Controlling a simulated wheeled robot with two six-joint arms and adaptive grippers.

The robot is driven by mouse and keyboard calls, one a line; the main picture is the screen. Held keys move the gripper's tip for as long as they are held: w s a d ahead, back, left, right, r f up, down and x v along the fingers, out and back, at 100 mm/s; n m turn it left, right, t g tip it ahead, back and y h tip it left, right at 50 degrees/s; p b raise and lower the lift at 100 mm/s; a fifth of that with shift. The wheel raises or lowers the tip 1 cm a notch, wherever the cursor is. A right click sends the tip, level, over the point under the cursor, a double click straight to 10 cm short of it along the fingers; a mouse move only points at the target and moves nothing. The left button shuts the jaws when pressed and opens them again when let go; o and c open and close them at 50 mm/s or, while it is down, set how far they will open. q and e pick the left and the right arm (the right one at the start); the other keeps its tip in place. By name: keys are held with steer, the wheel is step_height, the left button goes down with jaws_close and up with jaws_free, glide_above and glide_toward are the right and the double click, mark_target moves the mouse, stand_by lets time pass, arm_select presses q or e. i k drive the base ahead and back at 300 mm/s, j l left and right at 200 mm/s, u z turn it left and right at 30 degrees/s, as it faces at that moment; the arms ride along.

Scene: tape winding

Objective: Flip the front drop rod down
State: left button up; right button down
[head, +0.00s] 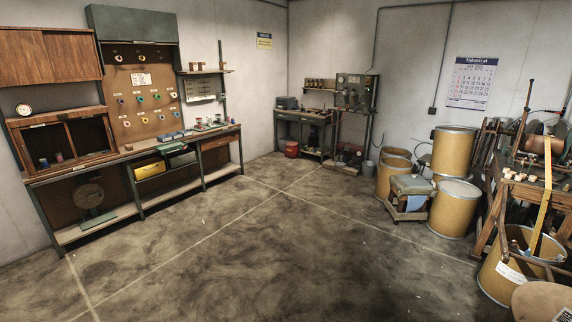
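A winding machine stands on a wooden bench (488,182) at the right edge, partly cut off by the frame. A thin upright rod with a dark tip (524,112) rises at its left side. I cannot tell which part is the front drop rod. A yellow tape (543,200) runs from the machine down to an open drum (508,280) at the lower right. Neither of my grippers is in view.
Brown drums (453,208) and a small padded stool (411,186) stand left of the machine bench. A long workbench (120,160) with shelves lines the left wall. Another bench (305,125) stands in the far corner. The concrete floor (260,250) between them is clear.

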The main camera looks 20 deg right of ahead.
mark_target(527, 110)
steer(key=i+l+z, duration=0.6)
steer(key=i+z, duration=0.35)
steer(key=i, duration=0.2)
steer(key=i+z, duration=0.5)
steer(key=i+j+z, duration=0.3)
steer(key=i+z, duration=0.15)
steer(key=i, duration=0.25)
steer(key=i+l, duration=0.15)
steer(key=i, duration=0.7)
steer(key=i+l, duration=0.15)
steer(key=i, duration=0.65)
steer(key=i+l, duration=0.15)
steer(key=i, duration=0.7)
steer(key=i+l+u, duration=0.35)
steer(key=i+l, duration=0.35)
